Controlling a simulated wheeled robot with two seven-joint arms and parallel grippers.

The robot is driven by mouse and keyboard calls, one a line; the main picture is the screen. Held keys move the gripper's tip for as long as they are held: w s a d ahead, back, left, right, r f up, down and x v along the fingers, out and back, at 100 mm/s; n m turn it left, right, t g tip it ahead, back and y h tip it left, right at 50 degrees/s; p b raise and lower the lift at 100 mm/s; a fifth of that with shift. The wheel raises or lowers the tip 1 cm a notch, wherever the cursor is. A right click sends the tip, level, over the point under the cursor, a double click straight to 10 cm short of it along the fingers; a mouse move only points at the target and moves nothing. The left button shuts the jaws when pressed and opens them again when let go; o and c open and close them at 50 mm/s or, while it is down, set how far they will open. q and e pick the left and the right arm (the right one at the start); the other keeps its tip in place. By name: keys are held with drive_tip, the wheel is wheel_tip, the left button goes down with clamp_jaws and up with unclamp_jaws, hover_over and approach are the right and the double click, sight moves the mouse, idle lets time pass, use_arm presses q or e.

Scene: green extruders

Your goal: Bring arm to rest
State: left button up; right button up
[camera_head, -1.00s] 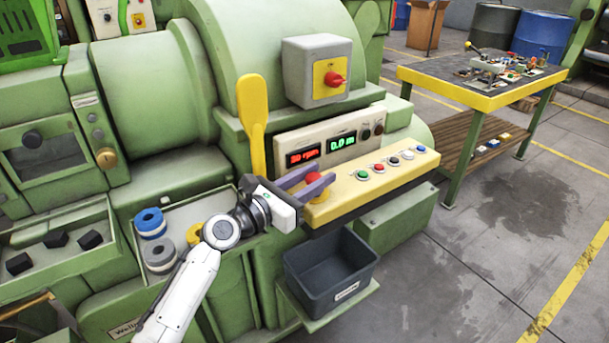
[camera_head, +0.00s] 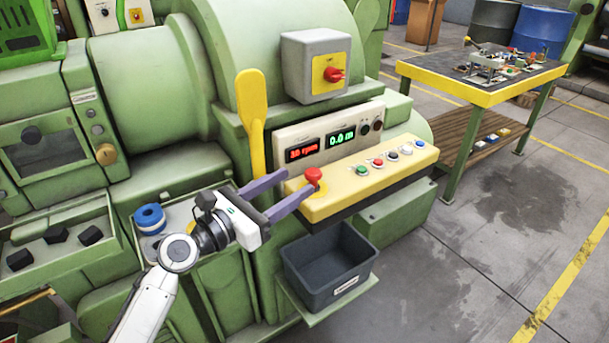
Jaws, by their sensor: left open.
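My left gripper (camera_head: 294,188) shows in the head view with its two purple fingers spread apart and nothing between them. It is in front of the left end of the yellow control panel (camera_head: 338,199), close to the red mushroom button (camera_head: 313,175). I cannot tell if a finger touches the panel. My left arm (camera_head: 152,300) comes in from the lower left. My right gripper is not in view.
A yellow lever (camera_head: 252,115) stands behind the gripper. A dark bin (camera_head: 325,282) sits below the panel. A blue roll (camera_head: 150,219) lies in a tray at left. A yellow-edged table (camera_head: 480,96) stands at right, with clear floor before it.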

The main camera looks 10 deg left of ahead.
use_arm(q)
drive_tip(key=v, duration=0.2)
drive_tip(key=shift+s+a, duration=0.15)
drive_tip(key=shift+s, duration=0.1)
drive_tip(key=s+d+f+m+g+y, duration=0.1)
drive_tip(key=s+d+f+m+g, duration=0.15)
drive_tip(key=s+f+m, duration=0.55)
drive_tip(key=s+d+f+m+g+y, duration=0.1)
drive_tip(key=s+d+f+m+g, duration=0.1)
drive_tip(key=s+f+m+g, duration=0.5)
drive_tip(key=s+a+f+m+g+y, duration=0.15)
drive_tip(key=s+a+m+y, duration=0.25)
drive_tip(key=s+m, duration=0.45)
drive_tip(key=s+a+f+m+g+y, duration=0.1)
drive_tip(key=s+a+f+m+y, duration=0.3)
drive_tip(key=s+m, duration=0.45)
drive_tip(key=w+d+f+t+h, duration=0.1)
drive_tip(key=w+d+f+t, duration=0.1)
drive_tip(key=f, duration=0.4)
drive_tip(key=w+d+f+t+h, duration=0.2)
drive_tip(key=f+t, duration=0.1)
drive_tip(key=f, duration=0.2)
drive_tip(key=shift+w+d+f, duration=0.2)
drive_tip(key=shift+w+f, duration=0.05)
drive_tip(key=shift+f, duration=0.15)
